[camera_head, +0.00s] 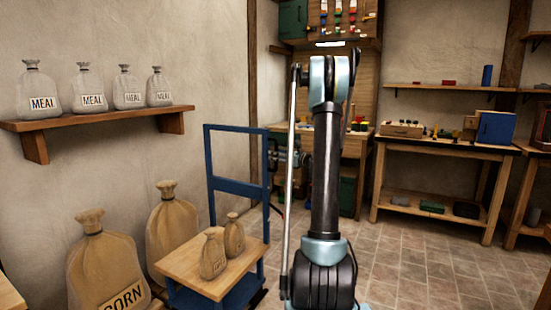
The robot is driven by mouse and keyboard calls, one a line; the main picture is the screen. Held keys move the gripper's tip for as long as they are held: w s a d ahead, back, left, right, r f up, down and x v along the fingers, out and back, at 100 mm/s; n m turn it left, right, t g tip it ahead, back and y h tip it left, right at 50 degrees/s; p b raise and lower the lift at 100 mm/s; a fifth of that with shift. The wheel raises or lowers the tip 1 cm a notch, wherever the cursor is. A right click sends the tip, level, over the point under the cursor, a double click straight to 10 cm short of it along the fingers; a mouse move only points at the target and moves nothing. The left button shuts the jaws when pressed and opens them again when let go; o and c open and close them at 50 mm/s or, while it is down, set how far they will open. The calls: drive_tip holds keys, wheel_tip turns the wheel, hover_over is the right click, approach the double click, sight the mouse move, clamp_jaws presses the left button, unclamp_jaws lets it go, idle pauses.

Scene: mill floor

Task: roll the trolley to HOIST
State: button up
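The trolley has a blue frame (237,187) with an upright handle and a wooden deck (185,265). It stands at the lower left, partly cut off by the bottom edge. Two small tan sacks (213,255) (234,236) stand upright on the deck. My arm rises in the middle of the view. My gripper (274,155) seems to be the dark end showing left of the arm, beside the handle's right post. It is small and partly hidden, so I cannot tell whether it touches or grips the post. No HOIST sign is readable.
A large CORN sack (105,265) and another sack (171,228) stand left of the trolley by the wall. Above, a wooden shelf (100,118) holds several MEAL sacks. Workbenches (440,146) line the back. The tiled floor (415,265) right of my arm is clear.

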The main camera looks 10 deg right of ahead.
drive_tip(key=shift+w+a, duration=0.1)
drive_tip(key=shift+w, duration=0.05)
clamp_jaws()
drive_tip(key=shift+a, duration=0.1)
